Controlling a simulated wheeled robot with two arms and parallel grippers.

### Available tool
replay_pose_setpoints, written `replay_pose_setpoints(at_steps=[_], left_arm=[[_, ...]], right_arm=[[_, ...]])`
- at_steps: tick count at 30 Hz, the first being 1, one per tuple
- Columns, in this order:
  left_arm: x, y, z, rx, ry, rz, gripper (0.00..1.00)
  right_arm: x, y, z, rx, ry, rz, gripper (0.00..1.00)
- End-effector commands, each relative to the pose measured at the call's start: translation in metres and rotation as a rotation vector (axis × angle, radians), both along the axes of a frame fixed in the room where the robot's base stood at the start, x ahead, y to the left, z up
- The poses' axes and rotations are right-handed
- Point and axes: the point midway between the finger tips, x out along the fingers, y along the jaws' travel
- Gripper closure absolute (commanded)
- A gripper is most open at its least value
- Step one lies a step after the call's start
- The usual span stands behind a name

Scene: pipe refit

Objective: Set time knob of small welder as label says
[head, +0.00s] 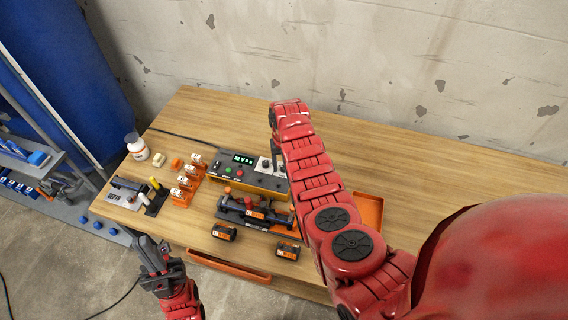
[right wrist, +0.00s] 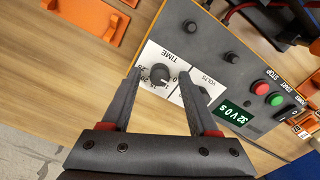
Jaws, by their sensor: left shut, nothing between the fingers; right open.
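The small welder (head: 225,172) is a grey box with a lit green display (head: 243,158) on the bench. In the right wrist view its dark time knob (right wrist: 160,74) sits on a white dial plate marked TIME, with numbers around it. My right gripper (head: 278,160) is open over the welder's right end. In the wrist view its fingers stand on either side of the time knob; I cannot tell whether they touch it. The right finger partly hides the VOLTS plate. My left gripper (head: 153,245) is shut and empty, in front of the bench's left part. The label's writing is not readable.
Red (right wrist: 262,88) and green (right wrist: 277,99) buttons and two other black knobs are on the panel. A dark clamp fixture (head: 252,212) stands before the welder, with orange-labelled fittings (head: 223,232) nearby. A white bottle (head: 137,146) is at left. The bench's back right is clear.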

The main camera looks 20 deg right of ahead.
Motion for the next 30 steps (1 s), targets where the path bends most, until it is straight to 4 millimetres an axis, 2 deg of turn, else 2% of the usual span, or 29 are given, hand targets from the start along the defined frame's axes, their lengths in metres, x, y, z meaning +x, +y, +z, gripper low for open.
replay_pose_setpoints(at_steps=[7,17,30], left_arm=[[0.0000,0.0000,-0.0001,0.000,0.000,0.000,1.00],[0.0001,0.0000,-0.0001,0.000,0.000,0.000,1.00],[0.0000,0.0000,-0.0004,0.000,0.000,0.000,1.00]], right_arm=[[-0.0004,-0.0002,-0.0007,0.000,0.001,0.000,0.40],[-0.0006,-0.0003,-0.0006,0.000,0.002,-0.001,0.99],[-0.0007,-0.0002,-0.0006,-0.001,0.002,-0.035,1.00]])
